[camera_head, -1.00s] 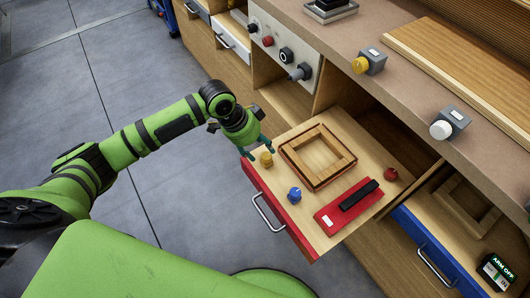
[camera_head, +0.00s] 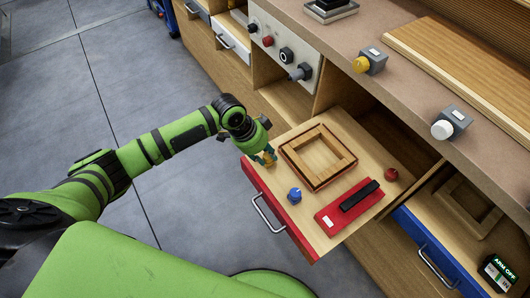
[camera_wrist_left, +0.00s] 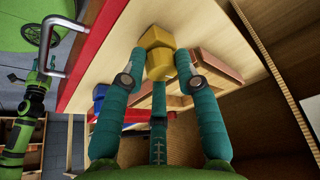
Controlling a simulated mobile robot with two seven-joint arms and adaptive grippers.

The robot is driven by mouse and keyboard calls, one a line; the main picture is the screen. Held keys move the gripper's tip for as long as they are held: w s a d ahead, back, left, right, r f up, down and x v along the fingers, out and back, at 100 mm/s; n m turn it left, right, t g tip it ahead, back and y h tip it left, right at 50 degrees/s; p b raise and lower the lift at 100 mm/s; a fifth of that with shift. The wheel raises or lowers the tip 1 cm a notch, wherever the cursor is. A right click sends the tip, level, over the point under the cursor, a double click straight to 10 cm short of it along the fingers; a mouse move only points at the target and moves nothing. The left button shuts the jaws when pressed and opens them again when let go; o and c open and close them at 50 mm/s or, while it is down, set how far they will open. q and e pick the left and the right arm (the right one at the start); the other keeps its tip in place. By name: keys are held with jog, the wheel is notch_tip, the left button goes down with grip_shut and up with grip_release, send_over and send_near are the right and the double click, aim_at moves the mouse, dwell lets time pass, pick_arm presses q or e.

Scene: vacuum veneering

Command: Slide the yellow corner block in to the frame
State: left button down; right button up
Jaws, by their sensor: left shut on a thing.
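The yellow corner block (camera_wrist_left: 158,62) is between the fingertips of my left gripper (camera_wrist_left: 155,75) in the left wrist view. The gripper is shut on it. In the head view the left gripper (camera_head: 265,158) is at the left corner of the open red drawer's board, largely covering the yellow block. The wooden frame (camera_head: 318,157) lies on the same board, just right of the gripper and apart from it. In the wrist view part of the frame (camera_wrist_left: 215,70) shows behind the block. My right gripper is not in view.
On the board (camera_head: 345,125) are a blue knobbed piece (camera_head: 295,195), a red round piece (camera_head: 391,174) and a red plate with a black bar (camera_head: 350,207). The drawer's front (camera_head: 283,217) has a metal handle. A blue drawer (camera_head: 425,245) stands open at right.

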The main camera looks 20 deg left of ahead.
aim_at(276, 147)
pick_arm(q)
jog(key=w+d, duration=0.2)
jog(key=w, duration=0.1)
jog(key=shift+w+d+b, duration=0.1)
jog(key=shift+d+b, duration=0.2)
jog(key=c, duration=0.9)
grip_release()
jog(key=shift+r, duration=0.1)
jog(key=shift+c, duration=0.2)
jog(key=shift+a+r, duration=0.1)
jog(key=v, duration=1.1)
jog(key=shift+s+a+r, duration=0.15)
jog(key=shift+s+r, duration=0.05)
jog(key=shift+r, duration=0.15)
